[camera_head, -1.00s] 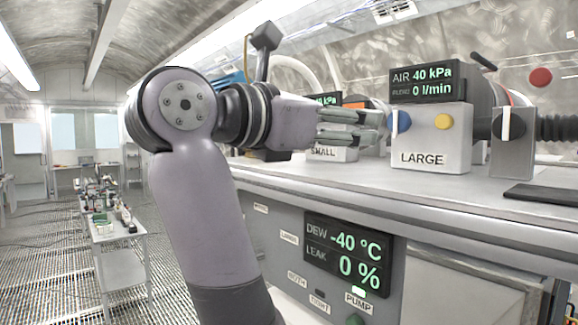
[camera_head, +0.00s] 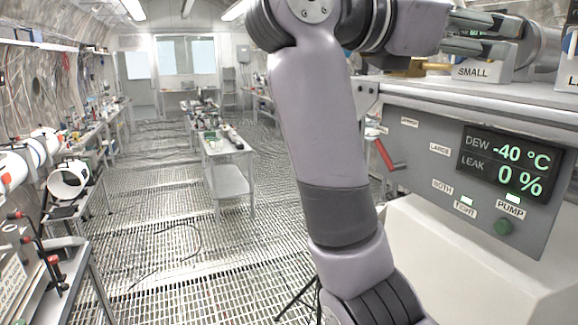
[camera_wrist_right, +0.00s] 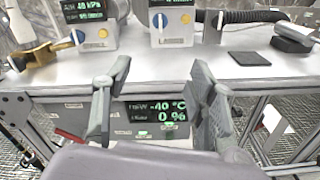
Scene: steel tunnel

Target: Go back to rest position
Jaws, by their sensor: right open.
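My right arm rises through the middle of the head view. My right gripper (camera_head: 482,32) is at the upper right, its grey fingers pointing right, near the box marked SMALL (camera_head: 482,70). In the right wrist view the gripper (camera_wrist_right: 160,72) is open, with two fingers wide apart and nothing between them. Beyond the fingers lies the grey bench top (camera_wrist_right: 160,78), and the display panel (camera_wrist_right: 157,112) reading -40 °C and 0 % shows between them. My left gripper is in neither view.
A box marked LARGE (camera_wrist_right: 172,25) and a dark pad (camera_wrist_right: 250,58) are on the bench. A cart (camera_head: 226,150) stands down the aisle; open grating (camera_head: 165,230) lies left of my arm.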

